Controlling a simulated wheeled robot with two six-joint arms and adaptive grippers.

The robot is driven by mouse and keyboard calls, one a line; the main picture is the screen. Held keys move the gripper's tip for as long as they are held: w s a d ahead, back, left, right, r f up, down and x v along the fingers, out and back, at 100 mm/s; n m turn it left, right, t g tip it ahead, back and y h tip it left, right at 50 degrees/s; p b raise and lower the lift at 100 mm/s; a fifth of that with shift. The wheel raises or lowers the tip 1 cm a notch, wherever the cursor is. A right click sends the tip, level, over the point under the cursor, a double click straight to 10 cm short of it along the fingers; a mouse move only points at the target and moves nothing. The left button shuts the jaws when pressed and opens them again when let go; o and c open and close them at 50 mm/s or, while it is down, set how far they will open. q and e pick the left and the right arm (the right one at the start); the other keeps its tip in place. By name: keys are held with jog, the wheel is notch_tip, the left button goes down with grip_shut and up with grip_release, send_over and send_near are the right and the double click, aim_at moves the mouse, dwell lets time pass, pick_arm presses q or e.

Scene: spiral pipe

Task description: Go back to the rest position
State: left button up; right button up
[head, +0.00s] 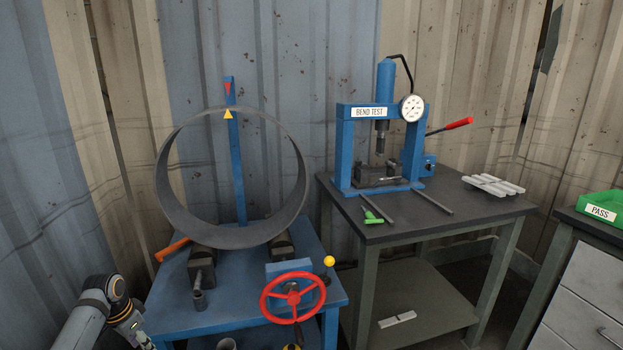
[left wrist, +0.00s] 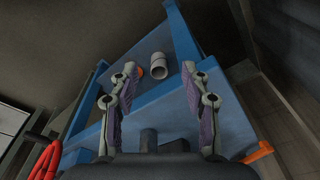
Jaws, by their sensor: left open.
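My left gripper (left wrist: 160,76) is open, with nothing between its fingers in the left wrist view. My left arm (head: 100,310) comes in at the bottom left of the head view, beside the blue stand (head: 180,318); its fingertips are not clear there. My right gripper is in neither view. A large grey pipe ring (head: 290,215) stands upright on the blue stand, apart from my left arm. A blue post (head: 238,180) with a red pointer (head: 228,88) and a yellow pointer (head: 228,114) rises behind it.
A red handwheel (head: 293,294) and orange handle (head: 172,250) are on the stand. A pale cylinder (left wrist: 158,66) is below, between the fingers in view. A bend-test press (head: 345,150) stands on the dark table (head: 460,212). A green tray (head: 600,210) is far right.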

pick_arm(q)
jog(key=s+d+f+n, duration=0.1)
jog(key=s+d+f, duration=0.3)
jog(key=s+f, duration=0.5)
jog(key=s+d+f+n+y, duration=0.1)
jog(key=s+d+f, duration=0.35)
jog(key=f, duration=0.85)
jog(key=s+d+f+n, duration=0.1)
jog(key=s+d+f, duration=0.3)
jog(key=s+f, duration=0.55)
jog(key=s+d+f, duration=0.4)
jog(key=s, duration=0.2)
jog(key=s+d+f, duration=0.4)
jog(key=s+f, duration=0.1)
jog(key=s, duration=0.2)
jog(key=s+r+p, duration=0.4)
jog(key=r+p, duration=0.3)
jog(key=p, duration=0.2)
jog(key=s+r+p, duration=0.4)
jog(key=r+p, duration=0.3)
jog(key=p, duration=0.2)
jog(key=shift+s+a+n, duration=0.25)
jog(key=shift+a+n, duration=0.05)
jog(key=shift+a, duration=0.1)
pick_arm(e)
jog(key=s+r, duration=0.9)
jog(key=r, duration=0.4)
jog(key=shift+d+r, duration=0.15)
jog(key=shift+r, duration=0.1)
